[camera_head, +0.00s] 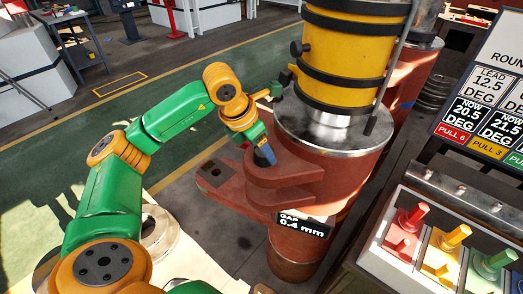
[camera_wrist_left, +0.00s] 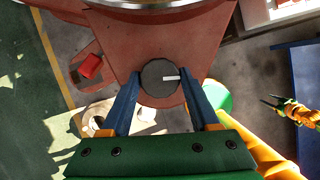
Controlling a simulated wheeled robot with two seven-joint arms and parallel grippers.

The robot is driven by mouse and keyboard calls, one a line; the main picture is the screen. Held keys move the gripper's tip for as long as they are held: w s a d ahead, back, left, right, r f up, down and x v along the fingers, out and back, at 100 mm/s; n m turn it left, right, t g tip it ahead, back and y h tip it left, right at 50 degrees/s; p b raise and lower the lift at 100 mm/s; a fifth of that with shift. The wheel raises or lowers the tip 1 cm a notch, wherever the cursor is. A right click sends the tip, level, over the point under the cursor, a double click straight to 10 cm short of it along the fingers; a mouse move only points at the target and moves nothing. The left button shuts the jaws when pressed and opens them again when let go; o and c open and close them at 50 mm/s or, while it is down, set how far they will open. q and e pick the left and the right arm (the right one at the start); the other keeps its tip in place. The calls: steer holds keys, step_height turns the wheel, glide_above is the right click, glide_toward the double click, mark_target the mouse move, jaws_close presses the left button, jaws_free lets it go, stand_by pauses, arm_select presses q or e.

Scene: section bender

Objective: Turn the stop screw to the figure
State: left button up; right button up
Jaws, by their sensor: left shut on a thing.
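The stop screw (camera_wrist_left: 152,82) is a dark round knob with a white mark that points right in the left wrist view. It sits at the red clamp bracket (camera_head: 285,170) of the machine. My left gripper (camera_head: 267,155) has its blue fingers on either side of the knob and is shut on it. The fingers hide the knob in the head view. A black display (camera_head: 304,225) on the bracket reads GAP 0.4 mm.
A yellow cylinder (camera_head: 343,55) with black bands stands on the red machine. At the right are a rack (camera_head: 440,207) with red, yellow and green handles and a sign board (camera_head: 485,110) with degree readings. The green floor strip (camera_head: 60,150) is largely clear.

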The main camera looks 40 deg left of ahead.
arm_select(q)
steer(key=n+y, duration=0.1)
steer(key=n, duration=0.3)
steer(key=shift+d+y+b, duration=0.15)
steer(key=shift+y+b, duration=0.25)
steer(key=shift+n+y, duration=0.7)
steer(key=shift+n, duration=1.4)
steer(key=o, duration=1.4)
steer(key=shift+r, duration=0.1)
